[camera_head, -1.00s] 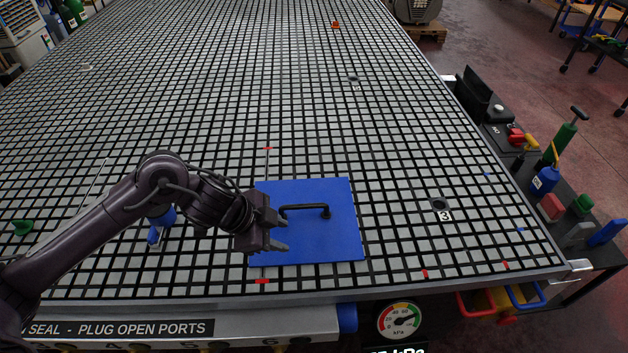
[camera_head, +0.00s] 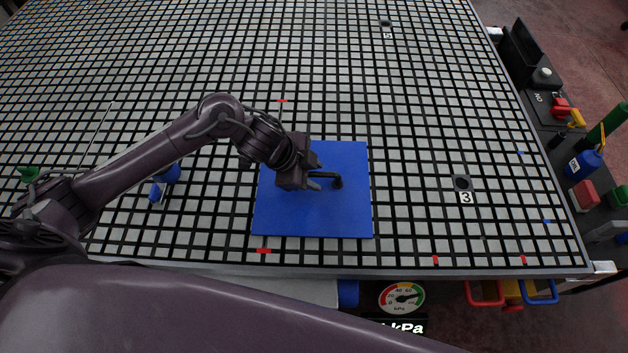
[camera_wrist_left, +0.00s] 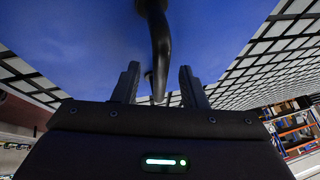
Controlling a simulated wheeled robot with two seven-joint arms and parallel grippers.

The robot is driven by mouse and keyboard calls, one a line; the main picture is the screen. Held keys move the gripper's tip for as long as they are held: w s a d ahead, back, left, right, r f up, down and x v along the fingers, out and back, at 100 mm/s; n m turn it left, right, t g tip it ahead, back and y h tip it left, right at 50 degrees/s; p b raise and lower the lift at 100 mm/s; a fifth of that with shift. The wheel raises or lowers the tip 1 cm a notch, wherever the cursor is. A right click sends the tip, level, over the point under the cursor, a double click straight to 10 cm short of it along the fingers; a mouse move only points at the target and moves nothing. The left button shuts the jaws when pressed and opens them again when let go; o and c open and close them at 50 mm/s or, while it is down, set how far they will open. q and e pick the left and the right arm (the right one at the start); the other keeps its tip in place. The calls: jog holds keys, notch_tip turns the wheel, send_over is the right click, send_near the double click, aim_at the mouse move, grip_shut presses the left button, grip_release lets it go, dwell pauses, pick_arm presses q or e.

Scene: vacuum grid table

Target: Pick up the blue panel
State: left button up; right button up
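The blue panel (camera_head: 315,215) lies flat on the grid table (camera_head: 430,110) near its front edge. A black bar handle (camera_head: 336,181) stands on its middle. My left gripper (camera_head: 317,172) is over the panel, at the left part of the handle, with its fingers apart. In the left wrist view the handle (camera_wrist_left: 158,40) runs between the two open fingers (camera_wrist_left: 158,84), with gaps visible on both sides. The blue panel (camera_wrist_left: 80,40) fills the upper part of that view. My right gripper is not in view.
A port marked 3 (camera_head: 463,184) is to the right. A side shelf with bottles and blocks runs along the right edge. The grid beyond the panel is mostly clear.

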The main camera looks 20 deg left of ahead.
pick_arm(q)
jog(key=shift+w+d+f, duration=0.1)
jog(key=shift+w+f, duration=0.05)
jog(key=shift+f, duration=0.1)
grip_shut()
jog(key=shift+r, duration=0.2)
dwell(0.3)
